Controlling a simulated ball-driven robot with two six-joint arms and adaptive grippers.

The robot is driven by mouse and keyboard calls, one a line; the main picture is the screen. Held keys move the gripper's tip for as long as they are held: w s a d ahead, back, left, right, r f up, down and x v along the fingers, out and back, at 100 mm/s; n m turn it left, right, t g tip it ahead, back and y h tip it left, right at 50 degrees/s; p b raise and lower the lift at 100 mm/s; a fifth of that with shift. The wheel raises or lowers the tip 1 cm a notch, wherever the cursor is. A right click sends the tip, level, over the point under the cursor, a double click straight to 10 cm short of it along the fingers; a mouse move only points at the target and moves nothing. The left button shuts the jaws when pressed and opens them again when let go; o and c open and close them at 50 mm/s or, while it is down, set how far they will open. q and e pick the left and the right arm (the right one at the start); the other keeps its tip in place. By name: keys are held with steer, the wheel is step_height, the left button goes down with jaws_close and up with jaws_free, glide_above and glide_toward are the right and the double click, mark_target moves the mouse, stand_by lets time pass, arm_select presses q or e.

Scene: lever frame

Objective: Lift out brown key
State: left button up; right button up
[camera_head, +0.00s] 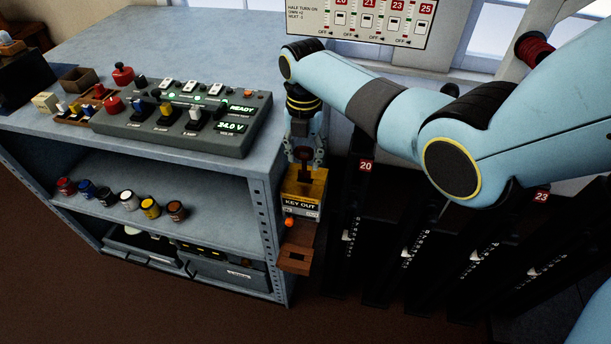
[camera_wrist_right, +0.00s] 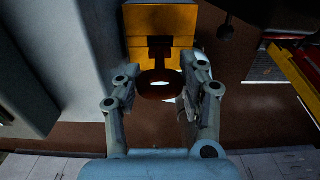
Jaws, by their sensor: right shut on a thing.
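The brown key (camera_head: 304,155) stands upright at the yellow lock box (camera_head: 315,187), whose label reads KEY OUT. Its round ring-shaped head (camera_wrist_right: 153,91) and stem show against the yellow box (camera_wrist_right: 138,20) in the right wrist view. My right gripper (camera_head: 304,158) points down above the box. Its fingers (camera_wrist_right: 160,88) are on either side of the key's head and shut on it. The lower end of the stem is hidden, so I cannot tell how deep it sits. My left gripper is not in view.
An orange-red knob (camera_head: 289,222) and a brown wooden holder (camera_head: 295,260) are below the lock box. The grey bench (camera_head: 150,40) with a READY control panel (camera_head: 215,140) stands left. Dark numbered lever slots (camera_head: 365,190) stand right. Several coloured jars (camera_head: 126,200) sit on the shelf.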

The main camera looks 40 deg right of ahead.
steer(key=s+a+r+p, duration=0.2)
steer(key=a+r, duration=0.1)
steer(key=r, duration=0.1)
steer(key=shift+s+r, duration=0.35)
steer(key=shift+r, duration=0.05)
